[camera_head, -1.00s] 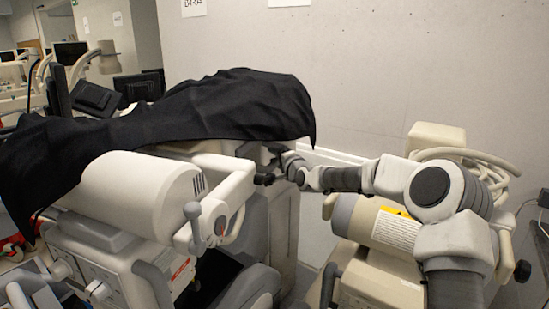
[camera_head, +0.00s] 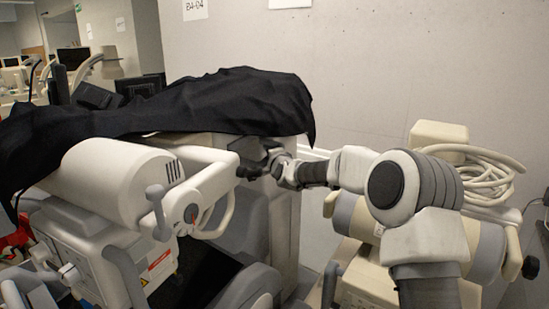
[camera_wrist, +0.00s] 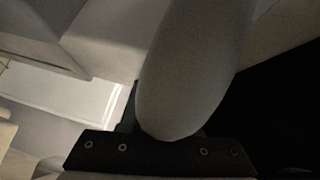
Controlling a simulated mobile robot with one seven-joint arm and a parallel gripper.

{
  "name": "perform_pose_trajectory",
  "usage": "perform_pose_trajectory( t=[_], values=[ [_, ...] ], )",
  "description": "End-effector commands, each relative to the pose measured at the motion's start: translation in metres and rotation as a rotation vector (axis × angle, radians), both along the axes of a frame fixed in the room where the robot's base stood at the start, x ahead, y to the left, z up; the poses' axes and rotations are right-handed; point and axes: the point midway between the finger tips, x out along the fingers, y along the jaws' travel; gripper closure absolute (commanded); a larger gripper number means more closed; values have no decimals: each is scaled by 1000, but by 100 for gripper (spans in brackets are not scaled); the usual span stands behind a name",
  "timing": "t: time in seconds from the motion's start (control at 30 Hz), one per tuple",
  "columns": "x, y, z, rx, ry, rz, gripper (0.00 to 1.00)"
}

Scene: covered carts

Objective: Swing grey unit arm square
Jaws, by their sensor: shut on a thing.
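The grey unit (camera_head: 120,185) stands at the left in the head view, with a large pale cylinder and a white curved arm (camera_head: 215,180) reaching right from it. My gripper (camera_head: 250,171) is at the right end of that arm, shut on it. In the wrist view a rounded grey piece of the arm (camera_wrist: 190,75) fills the middle, right against the dark gripper base (camera_wrist: 160,153). The fingertips are hidden there. A black cover (camera_head: 200,105) lies over the top of the cart behind.
A cream unit (camera_head: 440,135) with a coiled pale hose (camera_head: 490,175) stands at the right, close by my arm. A grey wall (camera_head: 400,60) closes off the back. More equipment stands at the far left.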

Motion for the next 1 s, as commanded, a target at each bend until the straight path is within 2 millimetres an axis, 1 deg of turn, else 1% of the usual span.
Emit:
perform_pose_trajectory(
  t=[0.03,0.3,0.53,0.87,0.9,0.97,1.0],
  values=[
    [-8,26,-5,7,14,19,100],
    [-9,44,-2,9,13,-53,100],
    [-10,50,-1,6,10,-94,100],
    [-7,40,-2,1,6,-114,100],
    [-6,39,-2,1,7,-116,66],
    [-6,38,-2,1,5,-118,56],
    [-6,38,-1,1,5,-117,48]
  ],
)
